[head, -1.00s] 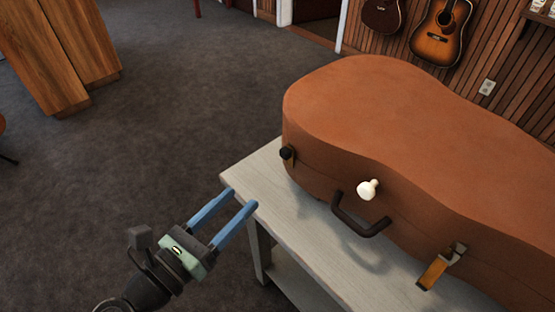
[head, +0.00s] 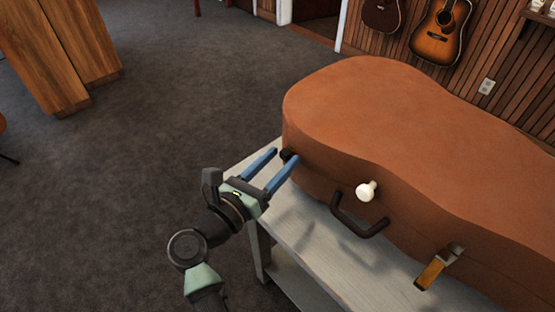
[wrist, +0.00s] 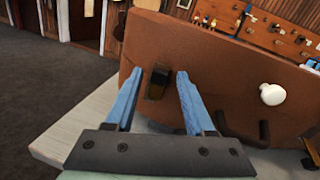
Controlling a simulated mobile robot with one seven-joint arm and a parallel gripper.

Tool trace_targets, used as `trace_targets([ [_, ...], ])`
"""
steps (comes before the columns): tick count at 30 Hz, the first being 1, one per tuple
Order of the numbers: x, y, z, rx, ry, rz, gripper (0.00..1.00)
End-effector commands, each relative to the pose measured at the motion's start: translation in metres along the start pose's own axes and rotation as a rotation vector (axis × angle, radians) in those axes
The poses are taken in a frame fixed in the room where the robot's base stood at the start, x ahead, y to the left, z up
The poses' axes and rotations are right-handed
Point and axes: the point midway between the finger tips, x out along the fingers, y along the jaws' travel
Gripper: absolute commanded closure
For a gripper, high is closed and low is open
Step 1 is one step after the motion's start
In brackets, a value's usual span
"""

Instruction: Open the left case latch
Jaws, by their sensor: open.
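A brown guitar case (head: 400,120) lies on a pale grey table. Its left latch (head: 287,155) is a small dark piece on the side near the left end; the wrist view shows it as a dark block (wrist: 157,82) against the case wall. My gripper (head: 284,159) is open, its blue fingers pointing at the latch. In the wrist view the latch appears between the two fingertips (wrist: 158,78); I cannot tell whether they touch it. A white knob (head: 366,190), a dark handle (head: 360,222) and a right latch with an orange-yellow plate (head: 432,272) are also on the case side.
The table (head: 300,240) has a bare strip along its front edge below the case. A wooden cabinet (head: 60,50) stands at the far left on open grey carpet. Guitars (head: 442,35) hang on the back wall.

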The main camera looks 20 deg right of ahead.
Motion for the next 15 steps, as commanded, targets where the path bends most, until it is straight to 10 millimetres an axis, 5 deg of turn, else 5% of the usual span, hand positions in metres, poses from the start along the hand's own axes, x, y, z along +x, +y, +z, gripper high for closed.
trace_targets([
  [3, -0.0002, 0.0001, 0.0001, 0.0, 0.0, 0.0, 0.49],
  [12, -0.0005, 0.0001, 0.0002, 0.0, -0.001, 0.0, 1.0],
  [15, -0.0006, 0.0001, 0.0002, 0.0, -0.001, 0.0, 1.0],
])
